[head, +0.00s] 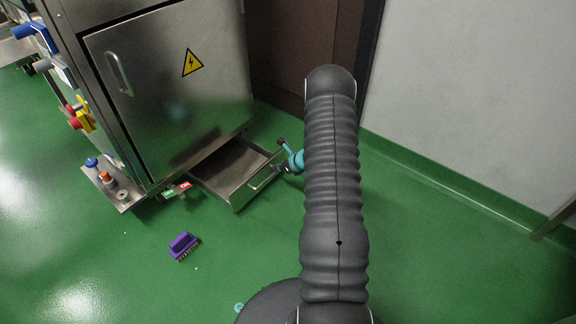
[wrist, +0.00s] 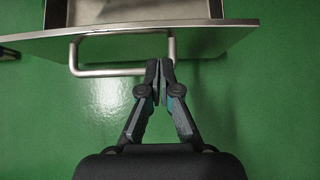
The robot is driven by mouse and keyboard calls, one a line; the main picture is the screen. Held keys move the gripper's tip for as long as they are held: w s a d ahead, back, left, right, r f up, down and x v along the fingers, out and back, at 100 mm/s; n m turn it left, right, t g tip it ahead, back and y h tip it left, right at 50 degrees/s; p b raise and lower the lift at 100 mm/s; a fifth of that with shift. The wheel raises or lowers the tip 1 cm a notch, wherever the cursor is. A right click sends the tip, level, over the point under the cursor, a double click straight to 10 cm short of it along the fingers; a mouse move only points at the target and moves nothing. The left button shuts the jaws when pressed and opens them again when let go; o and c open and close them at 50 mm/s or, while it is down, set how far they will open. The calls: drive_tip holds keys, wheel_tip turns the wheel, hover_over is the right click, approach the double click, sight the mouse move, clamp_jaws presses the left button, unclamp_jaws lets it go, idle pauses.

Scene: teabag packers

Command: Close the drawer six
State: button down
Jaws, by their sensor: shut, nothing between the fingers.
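The drawer (head: 236,192) is a metal drawer low on the steel cabinet, and it stands pulled out. No number shows on it. Its front panel (wrist: 220,35) runs across the top of the wrist view, with a bar handle (wrist: 110,71) standing out from it. My gripper (wrist: 159,66) is shut and empty, with its fingertips close to the right part of the handle. I cannot tell whether they touch it. In the head view my gripper (head: 281,158) is beside the drawer's front right, partly hidden by my arm.
The steel cabinet (head: 165,75) has a door with a yellow warning sign (head: 192,63). A purple brush (head: 184,245) lies on the green floor left of the drawer. A small shelf (head: 128,200) with bottles juts out at left. A white wall (head: 470,100) stands at right.

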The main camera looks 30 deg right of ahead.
sight(268, 164)
drive_tip(key=shift+w+a+r, duration=0.1)
drive_tip(key=shift+w+a, duration=0.2)
drive_tip(key=shift+w, duration=0.5)
drive_tip(key=shift+w+a+r, duration=0.1)
drive_tip(key=shift+w+a, duration=0.15)
drive_tip(key=shift+w, duration=0.55)
